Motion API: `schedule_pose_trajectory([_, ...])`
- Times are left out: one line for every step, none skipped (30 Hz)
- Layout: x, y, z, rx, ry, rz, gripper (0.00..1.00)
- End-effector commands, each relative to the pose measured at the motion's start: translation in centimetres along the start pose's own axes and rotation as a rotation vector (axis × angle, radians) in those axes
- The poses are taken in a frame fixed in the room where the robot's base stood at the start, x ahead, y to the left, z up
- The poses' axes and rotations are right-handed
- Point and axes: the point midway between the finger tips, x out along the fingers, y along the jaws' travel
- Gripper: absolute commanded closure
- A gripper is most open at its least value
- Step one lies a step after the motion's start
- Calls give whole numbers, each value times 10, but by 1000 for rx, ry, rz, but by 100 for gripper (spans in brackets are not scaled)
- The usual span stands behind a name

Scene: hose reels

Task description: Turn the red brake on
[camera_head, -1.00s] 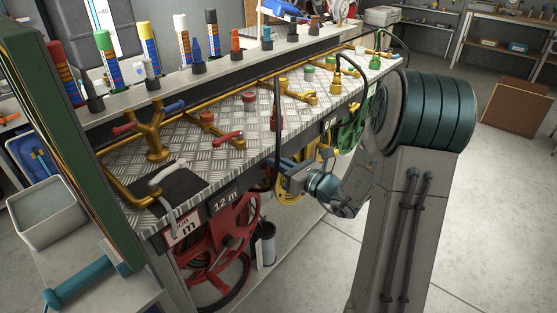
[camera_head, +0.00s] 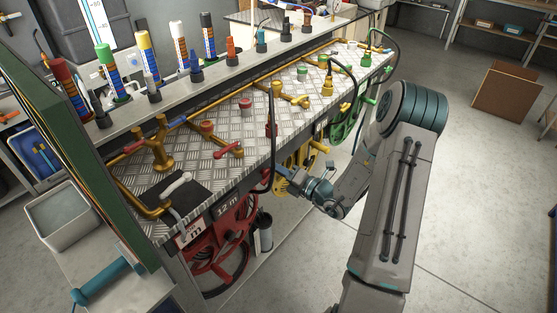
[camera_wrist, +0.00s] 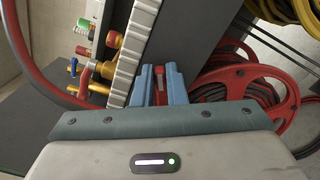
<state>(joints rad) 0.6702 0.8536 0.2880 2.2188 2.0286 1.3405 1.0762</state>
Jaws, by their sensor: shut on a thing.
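The red reel (camera_head: 222,243) hangs under the bench at the left and also shows in the wrist view (camera_wrist: 255,75). My gripper (camera_wrist: 160,74) has its blue fingers close together beside the bench edge and the red reel. Between them is a small red piece, the red brake (camera_wrist: 160,83), mostly hidden by the fingers. The gripper is shut on it. In the head view, my gripper (camera_head: 287,185) is below the bench front, right of the red reel; the brake cannot be made out there.
The metal-plate bench (camera_head: 185,165) carries brass pipes and valves. A dark hose (camera_head: 271,150) hangs down its front near my gripper. A yellow reel (camera_head: 314,158) and a green reel (camera_head: 345,120) stand farther along.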

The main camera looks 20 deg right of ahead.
Motion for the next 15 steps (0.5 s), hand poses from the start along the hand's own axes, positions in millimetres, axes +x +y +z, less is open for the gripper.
schedule_pose_trajectory([-2, 0, -3, 53, 10, -11, 100])
schedule_pose_trajectory([-2, -1, -3, 81, 10, -10, 100])
schedule_pose_trajectory([-2, -2, -3, 117, 10, -9, 100])
schedule_pose_trajectory([-2, -3, -4, 143, 10, -9, 100])
schedule_pose_trajectory([-2, -4, -4, 168, 10, -9, 100])
schedule_pose_trajectory([-2, -5, -4, 202, 10, -10, 100])
schedule_pose_trajectory([-2, -6, -5, 225, 10, -10, 100])
schedule_pose_trajectory([-2, -6, -5, 248, 10, -10, 100])
schedule_pose_trajectory([-2, -8, -5, 278, 9, -10, 100])
schedule_pose_trajectory([-2, -8, -5, 298, 9, -10, 100])
schedule_pose_trajectory([-2, -9, -6, 318, 9, -10, 100])
schedule_pose_trajectory([-2, -10, -6, 344, 10, -10, 100])
schedule_pose_trajectory([-2, -10, -7, 361, 10, -10, 100])
schedule_pose_trajectory([-2, -11, -7, 377, 10, -10, 100])
schedule_pose_trajectory([-2, -12, -7, 397, 11, -10, 100])
